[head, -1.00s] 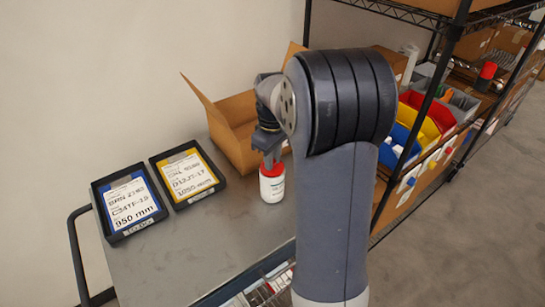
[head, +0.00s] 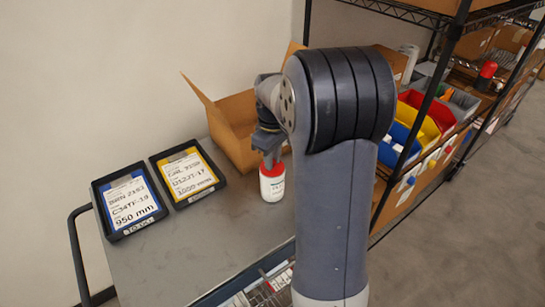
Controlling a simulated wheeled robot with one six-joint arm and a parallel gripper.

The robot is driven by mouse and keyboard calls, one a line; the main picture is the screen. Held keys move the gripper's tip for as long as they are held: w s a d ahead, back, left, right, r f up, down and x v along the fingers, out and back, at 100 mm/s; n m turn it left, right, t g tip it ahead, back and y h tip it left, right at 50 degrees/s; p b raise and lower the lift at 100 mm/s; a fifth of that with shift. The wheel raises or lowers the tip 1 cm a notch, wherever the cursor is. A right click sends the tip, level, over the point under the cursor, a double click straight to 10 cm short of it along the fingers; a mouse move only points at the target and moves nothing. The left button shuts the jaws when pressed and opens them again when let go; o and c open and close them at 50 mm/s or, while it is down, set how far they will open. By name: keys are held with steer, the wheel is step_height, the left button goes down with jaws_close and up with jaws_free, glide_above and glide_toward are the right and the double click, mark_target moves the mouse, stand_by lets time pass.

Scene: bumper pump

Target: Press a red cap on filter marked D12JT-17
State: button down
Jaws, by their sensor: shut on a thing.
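A white filter (head: 272,187) stands upright on the grey cart top, with a red cap (head: 271,169) at its top. The print on the filter is too small to read. My gripper (head: 270,160) points down from above and is shut on the red cap. The cap appears to touch the filter's top, but I cannot tell how firmly it is seated. A yellow-headed card (head: 187,175) in a black tray reads D12JT-17. A blue-headed card (head: 131,201) in a second black tray reads C34TF-19.
An open cardboard box (head: 232,120) stands behind the filter. Shelving with blue (head: 405,140), red and yellow bins stands to the right, and a red-capped thing (head: 487,73) sits farther back. The cart top (head: 215,235) is clear in front of the trays.

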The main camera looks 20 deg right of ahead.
stand_by(0.4)
steer(key=c, duration=0.7)
jaws_free()
steer(key=shift+r+p, duration=3)
steer(key=shift+r, duration=0.55)
jaws_close()
